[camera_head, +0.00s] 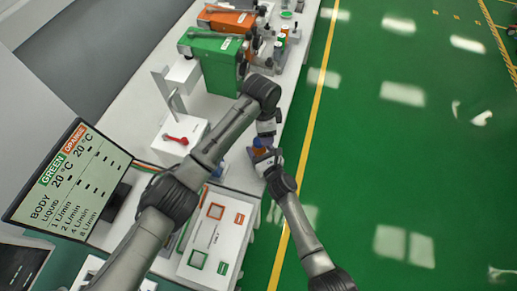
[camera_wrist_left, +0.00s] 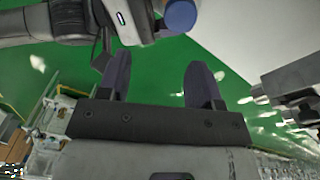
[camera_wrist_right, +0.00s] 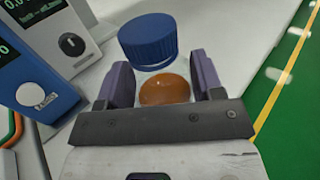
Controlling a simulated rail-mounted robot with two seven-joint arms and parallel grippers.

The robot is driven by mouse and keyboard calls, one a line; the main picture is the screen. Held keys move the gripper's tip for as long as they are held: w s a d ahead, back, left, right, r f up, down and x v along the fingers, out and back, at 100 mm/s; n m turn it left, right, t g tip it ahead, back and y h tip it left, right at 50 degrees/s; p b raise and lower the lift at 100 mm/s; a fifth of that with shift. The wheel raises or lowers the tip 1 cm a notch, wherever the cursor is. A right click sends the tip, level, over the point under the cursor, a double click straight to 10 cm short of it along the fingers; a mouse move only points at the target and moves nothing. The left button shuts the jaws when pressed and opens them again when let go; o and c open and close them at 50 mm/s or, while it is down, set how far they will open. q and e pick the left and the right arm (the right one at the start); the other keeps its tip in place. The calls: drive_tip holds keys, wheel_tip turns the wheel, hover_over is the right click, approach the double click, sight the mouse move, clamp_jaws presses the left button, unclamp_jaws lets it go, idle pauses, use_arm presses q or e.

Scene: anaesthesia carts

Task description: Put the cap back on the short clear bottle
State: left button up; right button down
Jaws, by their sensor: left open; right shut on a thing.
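The short clear bottle (camera_wrist_right: 166,88) with orange liquid is between the fingers of my right gripper (camera_wrist_right: 163,79), which is shut on it. The blue cap (camera_wrist_right: 147,40) is at the bottle's mouth end; I cannot tell whether it is fully seated. The cap also shows at the top of the left wrist view (camera_wrist_left: 181,14), beyond the left fingertips. My left gripper (camera_wrist_left: 161,74) is open and empty. In the head view my right gripper (camera_head: 262,155) is close below the left one (camera_head: 266,138), and the arms hide much of the bottle.
A white table with a green device (camera_head: 214,48) and an orange device (camera_head: 230,20) runs along the left. A screen (camera_head: 70,180) and a marked white tray (camera_head: 222,232) are nearer. A blue-fronted device (camera_wrist_right: 45,95) stands left of the right gripper. Green floor is free on the right.

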sight(259, 140)
use_arm(q)
drive_tip(key=n, duration=0.4)
drive_tip(key=shift+w+a+r, duration=0.2)
drive_tip(key=shift+w+r, duration=0.15)
drive_tip(key=n, duration=0.3)
drive_tip(key=a+n, duration=0.1)
drive_tip(key=shift+w+r+n, duration=0.15)
drive_tip(key=shift+w+n, duration=0.1)
drive_tip(key=shift+n, duration=0.05)
drive_tip(key=n, duration=0.5)
drive_tip(key=shift+a+y, duration=0.25)
drive_tip(key=shift+y, duration=0.15)
drive_tip(key=n, duration=0.4)
drive_tip(key=shift+f, duration=4)
drive_tip(key=shift+c, duration=0.4)
